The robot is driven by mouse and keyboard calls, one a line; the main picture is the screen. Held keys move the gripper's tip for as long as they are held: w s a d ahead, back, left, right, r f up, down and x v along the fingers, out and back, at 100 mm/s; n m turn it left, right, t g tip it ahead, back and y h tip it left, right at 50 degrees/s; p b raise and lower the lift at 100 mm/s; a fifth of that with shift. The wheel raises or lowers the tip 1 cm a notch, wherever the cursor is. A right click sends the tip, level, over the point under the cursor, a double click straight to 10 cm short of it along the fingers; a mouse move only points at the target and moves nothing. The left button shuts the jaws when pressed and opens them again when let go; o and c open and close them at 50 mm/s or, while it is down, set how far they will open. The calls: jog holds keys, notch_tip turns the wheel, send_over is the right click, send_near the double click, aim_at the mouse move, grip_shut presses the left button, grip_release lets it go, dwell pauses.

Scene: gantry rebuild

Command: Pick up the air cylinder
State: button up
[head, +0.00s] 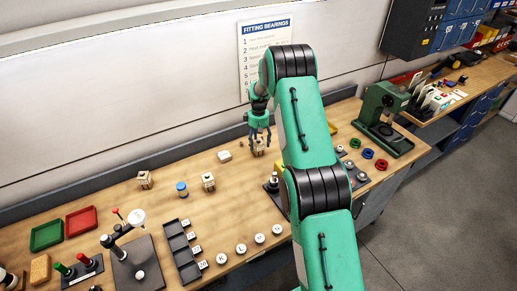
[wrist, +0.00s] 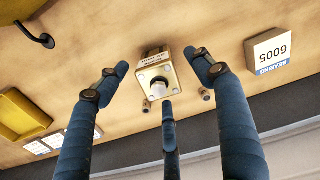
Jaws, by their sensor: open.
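A tan block (wrist: 153,62) with corner screws and a pale round rod end shows in the wrist view, and I take it to be the air cylinder; its label is too small to read surely. In the head view the same block (head: 260,151) stands on the bench below my gripper (head: 259,139), partly covered by the fingers. My gripper has three dark fingers, spread apart around the block in the wrist view (wrist: 160,76). They look clear of its sides, and nothing is held.
A bearing box (wrist: 272,50) marked 6005 lies to the right in the wrist view; a yellow tray (wrist: 20,117) is at the left. A green press (head: 384,117) stands right.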

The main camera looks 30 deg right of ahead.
aim_at(258, 148)
jog(key=shift+f, duration=0.1)
jog(key=shift+f, duration=2.5)
jog(key=shift+c, duration=0.3)
jog(key=shift+w, duration=0.1)
jog(key=c, duration=1.6)
jog(key=shift+r, duration=0.15)
jog(key=shift+r, duration=4.9)
